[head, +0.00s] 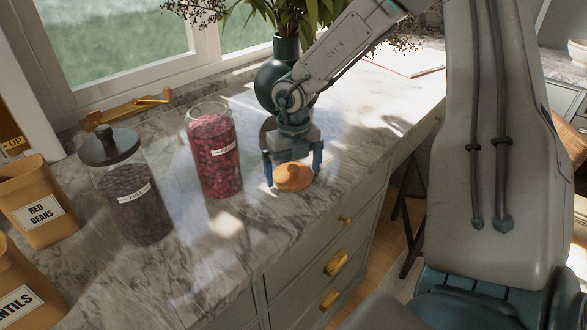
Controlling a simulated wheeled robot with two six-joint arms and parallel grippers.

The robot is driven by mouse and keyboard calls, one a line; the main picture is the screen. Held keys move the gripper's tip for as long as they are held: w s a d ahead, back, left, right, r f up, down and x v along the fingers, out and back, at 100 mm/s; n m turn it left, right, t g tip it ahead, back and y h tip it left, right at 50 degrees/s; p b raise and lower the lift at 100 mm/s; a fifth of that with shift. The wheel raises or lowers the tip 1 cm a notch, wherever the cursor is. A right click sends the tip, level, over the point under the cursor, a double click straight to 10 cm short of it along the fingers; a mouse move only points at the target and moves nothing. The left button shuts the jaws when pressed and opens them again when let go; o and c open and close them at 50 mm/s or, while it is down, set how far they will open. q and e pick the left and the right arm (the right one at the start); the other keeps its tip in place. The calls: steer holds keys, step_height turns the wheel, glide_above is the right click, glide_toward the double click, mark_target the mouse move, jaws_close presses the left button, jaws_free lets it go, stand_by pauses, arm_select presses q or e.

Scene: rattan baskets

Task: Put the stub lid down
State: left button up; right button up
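The stub lid (293,179), a round orange-brown wooden lid, is low at the marble counter beside the open glass jar of red beans (214,157). I cannot tell whether its underside touches the counter. My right gripper (293,173) points down over the lid, its two fingers spread wide, one on either side. The fingers look open, and the lid appears slightly in front of them. My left gripper is not in view.
A dark-lidded glass jar (128,190) and a tan canister labelled red beans (38,205) stand at the left. A dark vase (275,72) with foliage is behind my gripper. The counter (255,235) is clear towards its front edge, above drawers.

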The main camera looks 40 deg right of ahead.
mark_target(294, 168)
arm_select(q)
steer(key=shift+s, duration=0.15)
arm_select(e)
steer(key=shift+r, duration=0.15)
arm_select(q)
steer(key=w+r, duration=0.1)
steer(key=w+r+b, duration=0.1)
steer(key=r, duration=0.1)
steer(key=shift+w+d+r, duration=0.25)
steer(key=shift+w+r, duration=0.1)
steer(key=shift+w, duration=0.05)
arm_select(e)
step_height(294, 168, up, 12)
